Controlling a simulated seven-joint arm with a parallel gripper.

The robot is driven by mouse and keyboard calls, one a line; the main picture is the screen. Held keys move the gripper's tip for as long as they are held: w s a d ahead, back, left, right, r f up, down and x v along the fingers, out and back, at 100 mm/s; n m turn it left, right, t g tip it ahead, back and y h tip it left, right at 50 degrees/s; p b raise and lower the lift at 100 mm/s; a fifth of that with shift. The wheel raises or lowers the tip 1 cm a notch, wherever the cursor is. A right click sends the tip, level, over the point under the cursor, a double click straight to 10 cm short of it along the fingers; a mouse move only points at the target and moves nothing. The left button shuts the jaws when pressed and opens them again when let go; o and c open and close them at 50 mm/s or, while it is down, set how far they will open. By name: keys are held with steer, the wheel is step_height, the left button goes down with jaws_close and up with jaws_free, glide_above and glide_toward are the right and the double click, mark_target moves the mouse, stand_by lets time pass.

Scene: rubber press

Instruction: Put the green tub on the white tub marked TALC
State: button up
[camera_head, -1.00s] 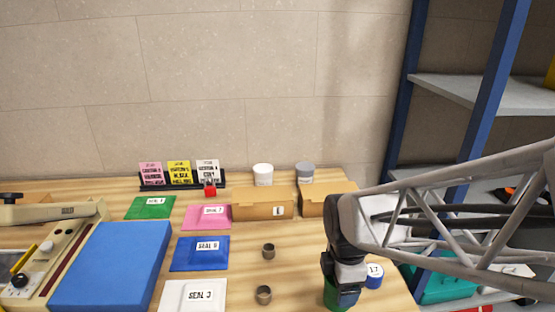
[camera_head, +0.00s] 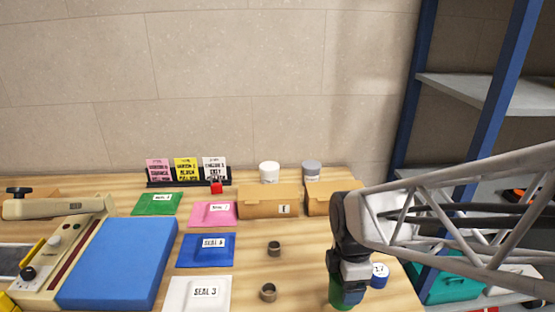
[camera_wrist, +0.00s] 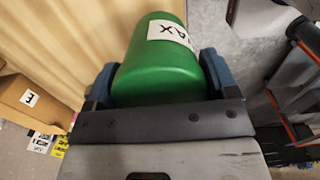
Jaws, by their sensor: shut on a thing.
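My gripper (camera_head: 346,284) is at the front right of the bench, shut on the green tub (camera_head: 338,293). In the wrist view the green tub (camera_wrist: 160,75) lies between the two blue fingers, with a white label that seems to read WAX upside down. Whether its base touches the bench cannot be told. A white tub (camera_head: 269,172) stands upright at the back of the bench, behind a cardboard box and well apart from my gripper. Its marking is too small to read.
A grey tub (camera_head: 311,170) stands right of the white one. Cardboard boxes (camera_head: 268,205) stand in front of both. A blue-and-white tub (camera_head: 380,275) is close right of my gripper. Two small metal rings (camera_head: 274,248) and coloured SEAL sheets (camera_head: 206,251) lie to the left. Shelving rises at right.

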steer(key=w+a+r+n, duration=0.3)
steer(key=w+a, duration=0.1)
steer(key=w, duration=0.8)
steer(key=w+a+r+n, duration=0.3)
steer(key=w, duration=1)
steer(key=w+a+r+n, duration=0.2)
steer(key=w+a+r, duration=0.1)
steer(key=w, duration=0.9)
steer(key=shift+w+a+n, duration=0.3)
steer(key=shift+a+n, duration=0.1)
steer(key=shift+a, duration=0.45)
glide_above(269, 166)
steer(key=shift+w+f, duration=0.2)
steer(key=shift+f, duration=0.45)
steer(key=shift+f, duration=1.8)
steer(key=shift+f, duration=0.15)
